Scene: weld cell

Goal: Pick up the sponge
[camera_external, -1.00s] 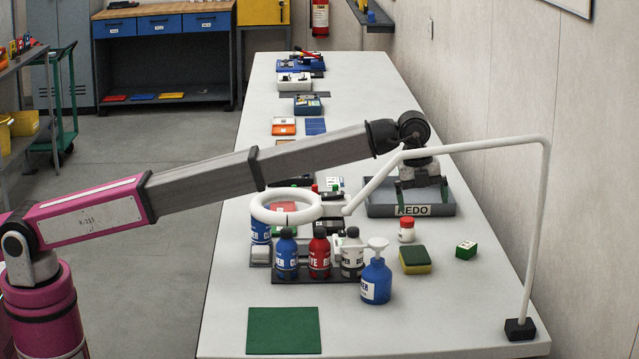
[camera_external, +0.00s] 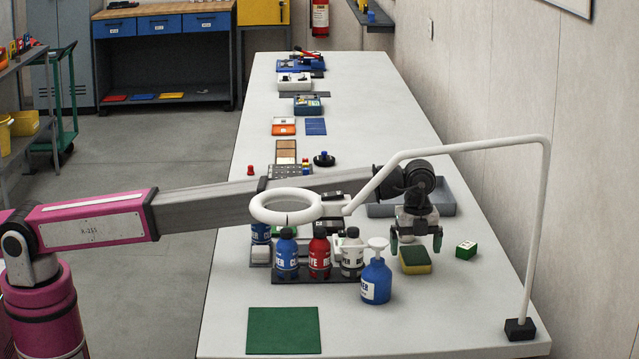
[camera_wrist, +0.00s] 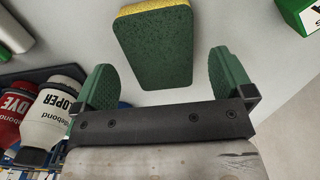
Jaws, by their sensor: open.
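The sponge (camera_external: 415,261) is a block with a dark green top and a yellow side, lying on the white bench right of the blue pump bottle. It also shows in the wrist view (camera_wrist: 155,48), ahead of the fingertips and roughly centred between them. My gripper (camera_external: 416,243) is open, with green finger pads pointing down on either side, just above and behind the sponge. In the wrist view my gripper (camera_wrist: 165,80) holds nothing, and the sponge appears narrower than the gap between the fingers.
A blue pump bottle (camera_external: 376,281) and a rack of bottles (camera_external: 319,254) stand to the left. A small green box (camera_external: 466,250) is to the right. A white lamp arm (camera_external: 540,220) arches over the bench. A grey tray (camera_external: 447,201) lies behind. The front of the bench is mostly clear.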

